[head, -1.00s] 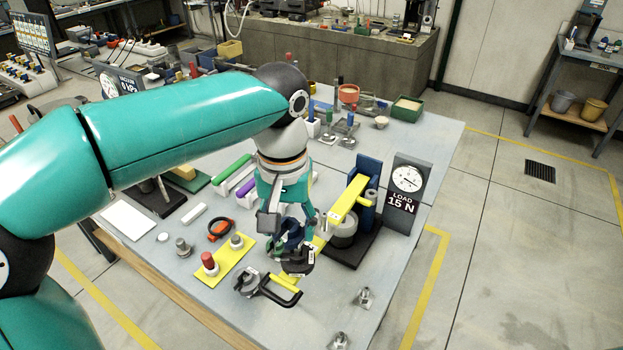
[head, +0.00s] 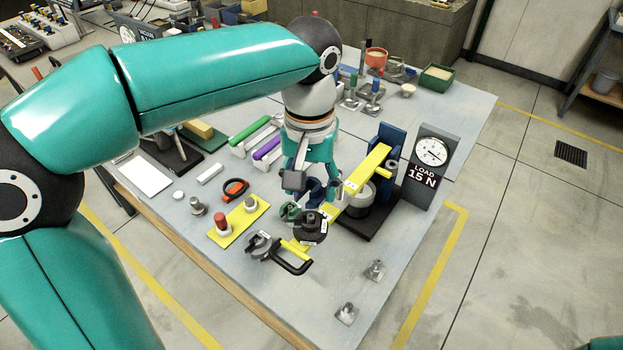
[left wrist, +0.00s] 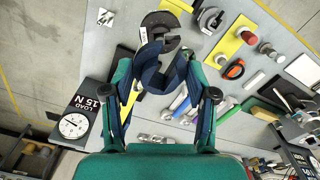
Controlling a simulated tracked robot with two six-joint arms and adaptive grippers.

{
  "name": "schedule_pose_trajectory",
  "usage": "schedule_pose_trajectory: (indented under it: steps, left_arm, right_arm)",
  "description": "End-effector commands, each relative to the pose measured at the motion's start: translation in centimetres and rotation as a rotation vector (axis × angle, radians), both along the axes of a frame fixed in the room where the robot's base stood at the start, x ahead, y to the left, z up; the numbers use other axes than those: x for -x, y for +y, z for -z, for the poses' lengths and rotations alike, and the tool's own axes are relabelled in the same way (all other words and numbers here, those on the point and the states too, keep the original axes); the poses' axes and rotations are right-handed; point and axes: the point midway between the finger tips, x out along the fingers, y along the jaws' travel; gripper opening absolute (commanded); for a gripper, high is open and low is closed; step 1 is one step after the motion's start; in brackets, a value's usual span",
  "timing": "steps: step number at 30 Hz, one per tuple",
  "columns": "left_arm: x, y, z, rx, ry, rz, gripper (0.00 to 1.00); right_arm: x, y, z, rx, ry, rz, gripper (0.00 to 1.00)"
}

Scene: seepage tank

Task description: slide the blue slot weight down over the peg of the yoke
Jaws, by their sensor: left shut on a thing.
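My left gripper (head: 308,195) is shut on the blue slot weight (head: 318,190), which shows as a dark blue curved piece. In the left wrist view the weight (left wrist: 165,75) is a blue ring with a gap between the fingertips. Just below it in the head view is a black disc (head: 311,232) with white labels, above the yellow beam's near end. The yoke (head: 291,267) seems to be the black U-shaped frame at that end. The gripper and discs hide the peg, and I cannot tell whether the weight touches it.
A gauge panel (head: 431,165) reading LOAD 15 N stands right of the beam's blue post (head: 388,148). A yellow plate (head: 240,222) with a red-topped knob lies left of the yoke. Small metal pieces (head: 374,270) lie near the front right. The table's right side is mostly clear.

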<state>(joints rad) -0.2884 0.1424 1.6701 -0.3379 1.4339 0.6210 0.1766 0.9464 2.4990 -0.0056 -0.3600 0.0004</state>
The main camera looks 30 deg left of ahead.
Motion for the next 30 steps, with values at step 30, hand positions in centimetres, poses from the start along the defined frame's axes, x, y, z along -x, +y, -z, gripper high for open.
schedule_pose_trajectory:
  steps: [30]
  left_arm:
    - [-0.1,0.0,4.5,0.000,-0.001,0.000,0.12]
  right_arm:
    - [0.0,0.0,3.5,0.000,0.000,0.000,0.38]
